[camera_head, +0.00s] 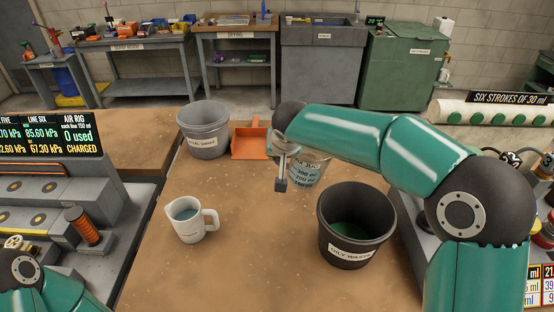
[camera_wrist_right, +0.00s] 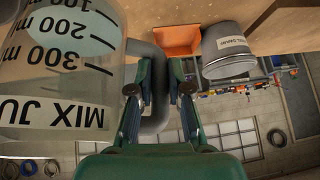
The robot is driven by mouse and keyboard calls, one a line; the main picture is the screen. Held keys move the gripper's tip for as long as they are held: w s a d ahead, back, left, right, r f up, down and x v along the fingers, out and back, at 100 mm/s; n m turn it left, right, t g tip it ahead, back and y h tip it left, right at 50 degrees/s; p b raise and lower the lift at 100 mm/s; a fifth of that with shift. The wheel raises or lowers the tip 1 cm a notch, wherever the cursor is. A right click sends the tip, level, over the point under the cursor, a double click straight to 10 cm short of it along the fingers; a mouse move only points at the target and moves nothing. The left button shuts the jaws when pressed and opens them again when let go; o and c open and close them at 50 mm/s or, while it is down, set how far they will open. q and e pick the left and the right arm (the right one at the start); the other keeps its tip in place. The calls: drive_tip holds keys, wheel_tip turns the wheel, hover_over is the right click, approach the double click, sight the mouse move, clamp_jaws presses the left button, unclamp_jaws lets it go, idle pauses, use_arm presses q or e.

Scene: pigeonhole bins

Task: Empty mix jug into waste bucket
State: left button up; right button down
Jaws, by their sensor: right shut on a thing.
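The clear mix jug (camera_head: 308,172) with dark millilitre marks is partly hidden behind my right arm in the head view. It looks about upright, and its marked wall (camera_wrist_right: 60,60) fills the left of the right wrist view. My right gripper (camera_head: 281,185) is shut on the jug's grey handle (camera_wrist_right: 158,118). A black bucket (camera_head: 337,252) labelled oily waste stands on the bench, in front of and to the right of the jug, with green inside. I cannot tell how much the mix jug holds. My left gripper is out of view.
A white jug (camera_head: 187,232) with bluish liquid stands left on the brown bench (camera_head: 270,270). A grey swarf bucket (camera_head: 205,140) and an orange dustpan (camera_head: 250,141) are at the back. The bench between the white jug and the black bucket is clear.

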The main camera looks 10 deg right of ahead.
sight(322, 165)
drive_tip(key=r, duration=0.1)
drive_tip(key=r+t+y, duration=0.1)
drive_tip(key=d+r+m+t+y+b, duration=0.1)
drive_tip(key=shift+s+d+r, duration=0.1)
drive_tip(key=shift+s+r, duration=0.2)
drive_tip(key=shift+s+d+r+m+t+y+p, duration=0.35)
drive_tip(key=shift+s+d+m+t+y, duration=0.25)
drive_tip(key=shift+t+y, duration=0.45)
drive_tip(key=shift+s+d+r+m+t+y+b, duration=0.15)
drive_tip(key=shift+s+d+m+t+y+b, duration=0.4)
drive_tip(key=shift+s+d+t+b, duration=0.7)
drive_tip(key=shift+s+d+r+m+t+y+b, duration=0.15)
drive_tip(key=shift+s+d+m+t+y+b, duration=0.5)
drive_tip(key=shift+b, duration=1.05)
drive_tip(key=shift+s+d+r+m+t+y+b, duration=0.15)
drive_tip(key=shift+s+d+m+t+y+b, duration=0.2)
drive_tip(key=shift+s+d+m+t+b, duration=0.7)
drive_tip(key=shift+w+d+r+n+b, duration=0.1)
drive_tip(key=shift+w+d+n+b, duration=0.1)
drive_tip(key=shift+n+b, duration=0.35)
drive_tip(key=shift+r, duration=0.1)
